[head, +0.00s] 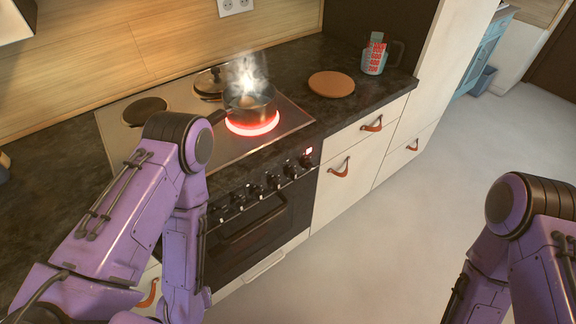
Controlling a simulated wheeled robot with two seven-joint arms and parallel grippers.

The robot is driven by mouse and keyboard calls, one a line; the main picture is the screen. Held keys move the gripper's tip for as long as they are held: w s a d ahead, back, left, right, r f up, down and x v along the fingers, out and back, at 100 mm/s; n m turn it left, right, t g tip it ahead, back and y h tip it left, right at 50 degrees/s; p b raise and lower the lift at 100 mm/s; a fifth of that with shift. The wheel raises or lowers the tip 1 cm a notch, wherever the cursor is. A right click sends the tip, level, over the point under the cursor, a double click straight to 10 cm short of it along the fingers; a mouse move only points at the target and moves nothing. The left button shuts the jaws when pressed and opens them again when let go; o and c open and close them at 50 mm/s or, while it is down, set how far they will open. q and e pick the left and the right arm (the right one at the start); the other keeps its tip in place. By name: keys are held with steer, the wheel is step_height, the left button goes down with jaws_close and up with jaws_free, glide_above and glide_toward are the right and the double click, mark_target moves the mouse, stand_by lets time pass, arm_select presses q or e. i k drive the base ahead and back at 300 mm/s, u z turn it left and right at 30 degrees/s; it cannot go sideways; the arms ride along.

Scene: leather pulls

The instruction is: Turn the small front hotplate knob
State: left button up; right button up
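The stove's knobs run in a row along its front panel, from a knob (306,161) at the right end through a middle knob (273,180) to those near my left arm. Which knob serves the small front hotplate cannot be told. One hotplate (252,125) glows red under a steaming pot (250,102) with something pale inside. A dark hotplate (145,111) shows at the back left. My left arm stands in front of the stove and hides its left front part. Both grippers are outside the picture.
A brown round board (331,84) and a patterned mug (374,58) stand on the dark counter (345,108). A small red light (309,151) shows above the right knob.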

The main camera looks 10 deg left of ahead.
mark_target(307, 164)
steer(key=k, duration=0.5)
steer(key=z, duration=1.85)
steer(key=i, duration=1.3)
steer(key=u, duration=2.45)
